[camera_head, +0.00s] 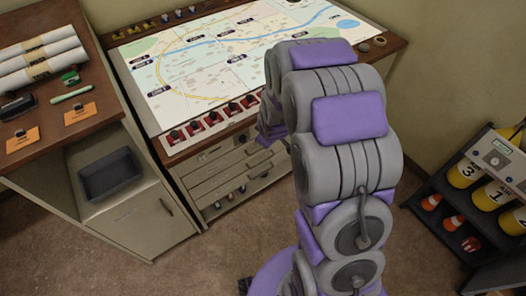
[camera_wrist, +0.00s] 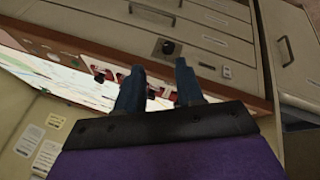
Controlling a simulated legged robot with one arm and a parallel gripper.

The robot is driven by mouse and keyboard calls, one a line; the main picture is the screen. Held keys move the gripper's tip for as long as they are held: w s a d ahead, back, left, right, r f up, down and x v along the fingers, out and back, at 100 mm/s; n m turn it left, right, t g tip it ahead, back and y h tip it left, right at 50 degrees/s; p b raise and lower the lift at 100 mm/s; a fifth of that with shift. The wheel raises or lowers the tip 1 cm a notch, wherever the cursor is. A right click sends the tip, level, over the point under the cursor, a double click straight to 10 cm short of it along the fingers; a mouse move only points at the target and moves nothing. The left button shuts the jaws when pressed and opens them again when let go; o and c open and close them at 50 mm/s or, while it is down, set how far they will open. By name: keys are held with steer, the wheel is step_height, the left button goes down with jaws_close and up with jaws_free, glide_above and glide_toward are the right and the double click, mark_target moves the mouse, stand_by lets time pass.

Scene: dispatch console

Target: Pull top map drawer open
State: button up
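The map drawers are pale fronts under the map console's wooden edge. In the head view the top drawer front (camera_head: 212,153) carries a small label and looks shut; my arm hides its right part. In the tilted wrist view, pale drawer fronts (camera_wrist: 215,42) show a dark round knob or lock (camera_wrist: 167,47), small labels and a bar handle (camera_wrist: 152,12). My gripper (camera_wrist: 159,88) is open and empty, its two dark fingers apart near the console's edge, touching no handle that I can make out. In the head view my arm mostly hides it.
The map console (camera_head: 165,146) has red switches along its front. A wooden-topped cabinet (camera_head: 100,105) with rolled maps and a dark tray (camera_head: 110,175) stands at left. A rack (camera_head: 475,190) with numbered yellow cylinders and cones stands at right. Carpet between is clear.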

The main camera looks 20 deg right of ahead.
steer(key=w+d+f+n+t, duration=0.1)
steer(key=w+f+n+t, duration=0.2)
steer(key=f, duration=0.6)
steer(key=w+d+f+n+t, duration=0.1)
steer(key=w+f+n+t, duration=0.1)
steer(key=w+f, duration=0.5)
steer(key=s+f+n+t+h+b, duration=0.1)
steer(key=s+f+n+t, duration=0.15)
steer(key=s+f, duration=0.35)
steer(key=s+f+n+t+b, duration=0.1)
steer(key=s+f+n+t, duration=0.2)
steer(key=f, duration=0.6)
steer(key=w+d+f+b, duration=0.2)
steer(key=w+b, duration=0.1)
steer(key=w, duration=1.3)
steer(key=shift+w+f+m, duration=0.15)
steer(key=shift+f+m, duration=0.2)
steer(key=shift+f, duration=0.05)
steer(key=shift+g, duration=0.25)
jaws_close()
steer(key=shift+f, duration=0.1)
